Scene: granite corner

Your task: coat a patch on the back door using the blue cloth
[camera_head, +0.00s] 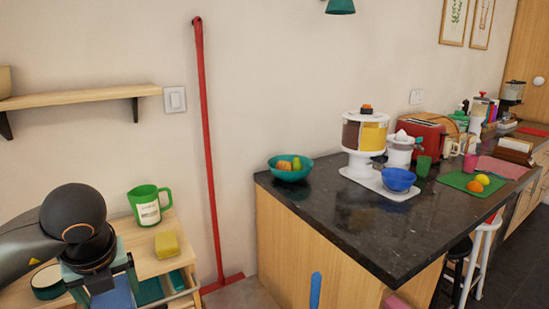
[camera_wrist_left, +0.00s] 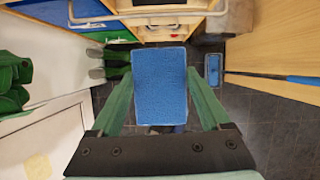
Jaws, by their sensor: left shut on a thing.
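The blue cloth (camera_wrist_left: 160,88) is a flat rectangular pad between the two green fingers of my left gripper (camera_wrist_left: 162,100) in the left wrist view. The gripper is shut on it, and the cloth hangs above the dark tiled floor. In the head view my left gripper (camera_head: 108,288) is at the lower left, with a bit of the blue cloth (camera_head: 113,297) showing at the bottom edge. A wooden door (camera_head: 529,75) with a round pale knob is at the far upper right; I cannot tell whether it is the back door. My right gripper is not in view.
A small wooden cart with a green measuring cup (camera_head: 149,205) and a yellow sponge (camera_head: 166,244) stands beside the gripper. A red broom (camera_head: 209,150) leans on the wall. A dark granite counter (camera_head: 340,215) fills the middle right. A blue handle (camera_head: 315,290) stands before it.

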